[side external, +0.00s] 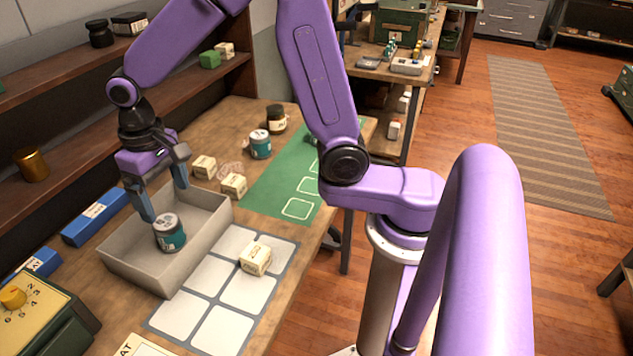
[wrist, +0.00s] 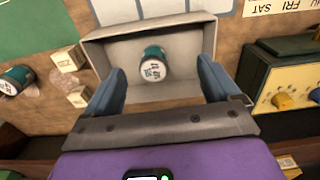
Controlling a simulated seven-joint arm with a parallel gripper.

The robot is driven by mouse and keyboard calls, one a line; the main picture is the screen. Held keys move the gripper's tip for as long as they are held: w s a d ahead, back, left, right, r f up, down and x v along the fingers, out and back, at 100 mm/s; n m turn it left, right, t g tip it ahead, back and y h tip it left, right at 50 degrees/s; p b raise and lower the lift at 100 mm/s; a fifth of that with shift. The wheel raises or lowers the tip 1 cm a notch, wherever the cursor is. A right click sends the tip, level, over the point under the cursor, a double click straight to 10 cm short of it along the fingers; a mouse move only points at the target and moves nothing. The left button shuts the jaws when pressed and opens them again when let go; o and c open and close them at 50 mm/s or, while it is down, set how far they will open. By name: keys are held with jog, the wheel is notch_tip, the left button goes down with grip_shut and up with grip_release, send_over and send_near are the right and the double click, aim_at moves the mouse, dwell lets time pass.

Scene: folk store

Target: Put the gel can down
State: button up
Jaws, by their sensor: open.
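A teal can with a pale lid (side external: 169,232), which I take to be the gel can, is in the grey open box (side external: 128,262) on the workbench. The can also shows in the wrist view (wrist: 153,66), inside the box (wrist: 205,36), between and beyond my fingers. My gripper (side external: 166,203) is open above the box, its two blue-grey fingers apart. The fingers (wrist: 163,82) do not appear to touch the can. A second teal can (side external: 260,145) stands on the bench behind, by the green mat.
Small cream boxes (side external: 233,186) stand behind the grey box. Another cream box (side external: 255,258) sits on the white-square grid (side external: 222,328). A blue box (side external: 95,217) lies left of the grey box. A dial device (side external: 38,308) is at the front left. The green mat (side external: 268,186) has free room.

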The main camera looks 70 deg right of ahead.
jog(key=s+d+n, duration=0.3)
jog(key=s+n, duration=0.1)
jog(key=s, duration=0.4)
jog(key=s+d+r+n, duration=0.1)
jog(key=s+d+n, duration=0.2)
jog(key=s, duration=0.6)
jog(key=s+d+n, duration=0.4)
jog(key=s+n, duration=0.1)
jog(key=s, duration=0.3)
jog(key=shift+s+r, duration=0.15)
jog(key=shift+r, duration=0.15)
